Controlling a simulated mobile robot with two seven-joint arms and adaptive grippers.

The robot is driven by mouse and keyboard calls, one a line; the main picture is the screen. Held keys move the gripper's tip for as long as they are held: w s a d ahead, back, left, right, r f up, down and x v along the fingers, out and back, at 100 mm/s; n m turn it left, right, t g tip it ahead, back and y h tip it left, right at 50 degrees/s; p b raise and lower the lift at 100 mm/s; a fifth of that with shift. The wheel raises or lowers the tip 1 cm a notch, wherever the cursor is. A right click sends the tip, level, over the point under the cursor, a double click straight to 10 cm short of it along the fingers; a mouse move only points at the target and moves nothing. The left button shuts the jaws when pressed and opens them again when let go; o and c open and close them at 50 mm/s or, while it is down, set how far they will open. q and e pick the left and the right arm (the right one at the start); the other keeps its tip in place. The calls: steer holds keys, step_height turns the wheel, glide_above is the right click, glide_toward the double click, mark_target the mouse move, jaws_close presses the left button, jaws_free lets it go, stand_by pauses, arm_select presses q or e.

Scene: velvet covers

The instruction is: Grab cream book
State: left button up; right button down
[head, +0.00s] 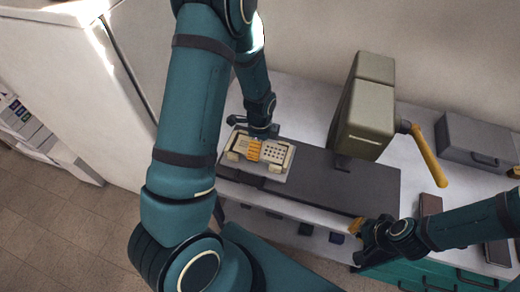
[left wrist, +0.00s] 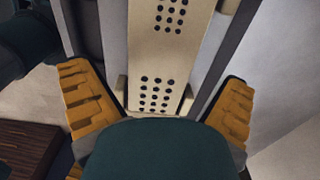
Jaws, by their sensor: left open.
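A cream, flat piece with rows of dark dots (head: 278,154), which looks like the cream book, lies at the left end of the dark counter strip. In the left wrist view its dotted face (left wrist: 157,60) runs between my orange fingers. My left gripper (head: 254,150) is over it in the head view. In the left wrist view this gripper (left wrist: 157,105) is open, one finger on each side, with gaps to the piece. Its near end is hidden by the gripper's palm. My right gripper (head: 358,232) is at the counter's front edge, away from the piece; its jaw opening is unclear.
An olive press-like machine (head: 365,105) with an orange lever (head: 429,157) stands right of the cream piece. A grey case (head: 474,139) and a brown book-like item (head: 430,204) are further right. The dark strip (head: 325,187) between is bare. A white cabinet (head: 75,75) stands left.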

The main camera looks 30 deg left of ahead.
arm_select(q)
steer(key=shift+w+f, duration=0.1)
steer(key=shift+f, duration=1.35)
steer(key=c, duration=1.2)
